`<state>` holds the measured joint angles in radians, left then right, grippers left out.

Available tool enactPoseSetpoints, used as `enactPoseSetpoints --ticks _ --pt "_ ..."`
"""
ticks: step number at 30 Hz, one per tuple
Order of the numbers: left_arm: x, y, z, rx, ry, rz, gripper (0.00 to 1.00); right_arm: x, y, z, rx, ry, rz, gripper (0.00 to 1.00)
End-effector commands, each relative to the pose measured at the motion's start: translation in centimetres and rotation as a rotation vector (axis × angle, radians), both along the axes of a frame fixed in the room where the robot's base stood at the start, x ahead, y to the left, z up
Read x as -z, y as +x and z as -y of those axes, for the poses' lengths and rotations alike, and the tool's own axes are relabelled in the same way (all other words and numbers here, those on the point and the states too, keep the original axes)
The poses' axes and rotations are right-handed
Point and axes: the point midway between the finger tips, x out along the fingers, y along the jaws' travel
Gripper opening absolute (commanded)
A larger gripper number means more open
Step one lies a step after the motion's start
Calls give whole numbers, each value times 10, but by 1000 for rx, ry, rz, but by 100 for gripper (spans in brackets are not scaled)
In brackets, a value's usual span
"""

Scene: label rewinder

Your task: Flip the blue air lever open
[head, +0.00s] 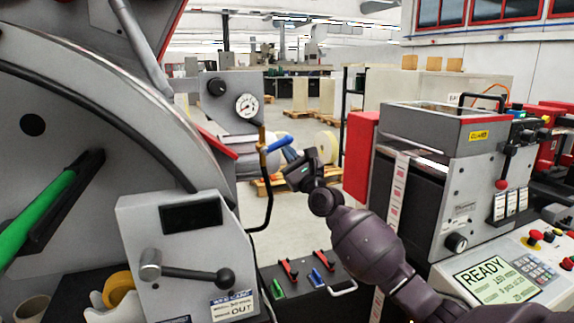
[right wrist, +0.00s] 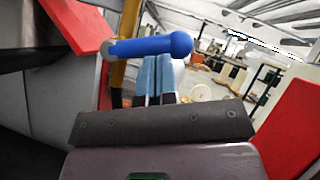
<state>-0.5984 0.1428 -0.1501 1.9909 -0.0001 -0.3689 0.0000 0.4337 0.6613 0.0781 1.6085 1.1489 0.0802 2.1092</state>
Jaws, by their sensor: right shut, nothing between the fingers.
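The blue air lever (head: 279,143) sits on a brass valve (head: 262,150) on a thin vertical pipe beside the grey machine. In the head view it points right and slightly up from the valve. My right gripper (head: 291,154) is at the lever's free end. In the right wrist view the blue lever (right wrist: 145,47) lies across the picture, its round knob at the right. The shut, empty light-blue fingers (right wrist: 155,72) are directly below it near the knob; whether they touch it I cannot tell. My left gripper is not in view.
A pressure gauge (head: 246,106) is on the grey box above the valve. A red panel edge (head: 217,142) lies close left of the lever. A crank handle (head: 190,272) sticks out below. A red-sided machine (head: 360,155) stands right, with open floor between.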

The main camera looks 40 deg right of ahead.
Motion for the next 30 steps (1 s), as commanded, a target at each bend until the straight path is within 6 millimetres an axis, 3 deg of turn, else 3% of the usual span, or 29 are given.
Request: enactPoseSetpoints --ticks 6,14,22,30 --pt "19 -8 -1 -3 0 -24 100 -11 1 0 0 -207 -50 0" --pt "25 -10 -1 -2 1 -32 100 -27 1 -3 0 -447 -105 0" --pt "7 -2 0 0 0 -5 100 -45 1 -9 0 -693 -163 0" --pt "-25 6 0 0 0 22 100 -57 3 -17 1 -910 -216 0"
